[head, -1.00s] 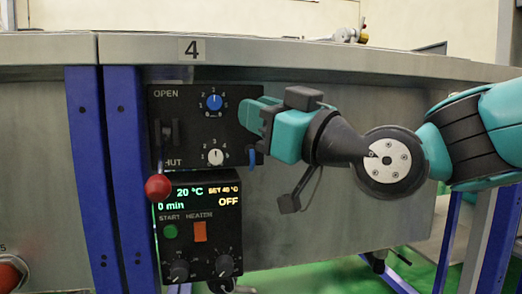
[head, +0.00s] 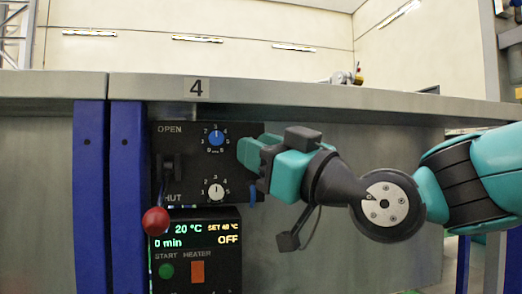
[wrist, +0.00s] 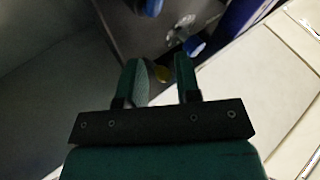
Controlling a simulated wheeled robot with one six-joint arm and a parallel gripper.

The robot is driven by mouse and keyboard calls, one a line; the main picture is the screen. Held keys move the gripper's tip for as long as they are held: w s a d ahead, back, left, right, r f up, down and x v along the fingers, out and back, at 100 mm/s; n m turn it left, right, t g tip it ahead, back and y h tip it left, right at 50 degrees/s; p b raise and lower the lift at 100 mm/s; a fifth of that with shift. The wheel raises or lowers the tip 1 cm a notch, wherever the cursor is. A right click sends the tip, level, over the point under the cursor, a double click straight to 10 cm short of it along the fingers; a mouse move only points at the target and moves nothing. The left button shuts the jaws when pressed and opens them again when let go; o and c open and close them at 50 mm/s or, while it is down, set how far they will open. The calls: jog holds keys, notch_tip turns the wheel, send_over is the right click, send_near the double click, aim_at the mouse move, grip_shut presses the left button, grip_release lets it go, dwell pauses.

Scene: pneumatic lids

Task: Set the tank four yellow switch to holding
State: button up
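The tank four control panel (head: 180,185) is black, with a blue knob (head: 216,138) above a white knob (head: 216,191). My gripper (head: 247,150) is at the panel's upper right edge, pointing at it from the right. In the wrist view my gripper (wrist: 157,62) is open, its two fingers apart. The blue knob also shows in the wrist view (wrist: 193,46).
A lever with a red ball (head: 155,221) hangs at the panel's left, by the OPEN and SHUT marks. A display box (head: 195,250) reading OFF sits below. A blue hook-like part (head: 253,190) is under my gripper. The grey tank edge (head: 300,92) runs above.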

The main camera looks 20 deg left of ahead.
jog(key=shift+d, duration=0.1)
jog(key=b+v, duration=0.2)
jog(key=v, duration=1.5)
jog(key=shift+d+b, duration=0.15)
jog(key=shift+b, duration=0.15)
jog(key=shift+s, duration=0.1)
